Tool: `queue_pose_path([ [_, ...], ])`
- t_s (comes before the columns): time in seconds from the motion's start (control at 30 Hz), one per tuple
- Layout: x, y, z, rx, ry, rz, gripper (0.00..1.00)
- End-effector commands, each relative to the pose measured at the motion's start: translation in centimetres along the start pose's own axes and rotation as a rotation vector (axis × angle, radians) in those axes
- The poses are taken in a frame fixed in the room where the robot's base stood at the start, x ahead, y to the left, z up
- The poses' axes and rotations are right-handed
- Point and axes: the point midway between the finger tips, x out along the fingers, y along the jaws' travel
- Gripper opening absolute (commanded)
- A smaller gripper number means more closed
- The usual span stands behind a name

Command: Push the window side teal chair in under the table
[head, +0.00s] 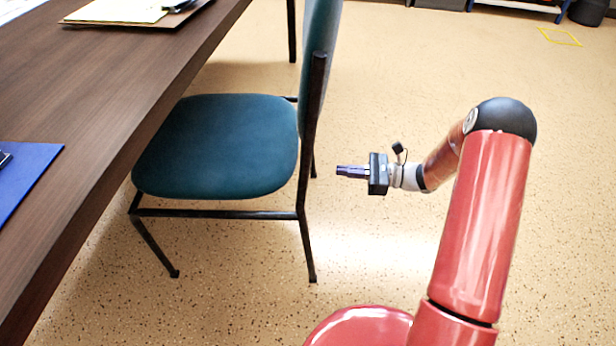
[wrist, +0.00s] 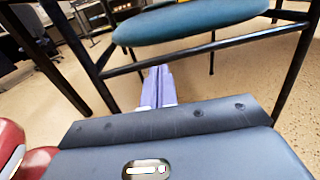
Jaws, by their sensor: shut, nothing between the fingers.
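The teal chair (head: 225,145) has a black metal frame and stands beside the table (head: 105,100). The front of its seat is slightly beneath the table's edge, and its backrest (head: 319,60) faces right, away from the table. My gripper (head: 342,171) is shut and empty, to the right of the chair's back frame, with a small gap in the head view. In the wrist view, my shut fingers (wrist: 157,88) point towards the underside of the teal seat (wrist: 190,22) and the black frame bars. I cannot tell from the pictures whether they touch the frame.
A blue folder (head: 25,175) and a clipboard with papers (head: 130,10) lie on the table. The speckled floor to the right of the chair is open. Shelving (head: 520,8) and a dark bin (head: 590,12) stand at the far back right.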

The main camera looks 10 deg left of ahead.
Motion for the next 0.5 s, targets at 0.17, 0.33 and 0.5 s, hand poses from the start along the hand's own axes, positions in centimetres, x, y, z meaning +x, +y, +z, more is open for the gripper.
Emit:
queue_pose_path([
  [0.17,-0.4,0.0,0.0,0.000,-0.001,0.000,0.00],
  [0.33,-0.3,0.1,0.2,-0.006,0.005,0.005,0.00],
  [0.5,0.2,1.7,3.4,-0.100,0.102,0.085,0.00],
])
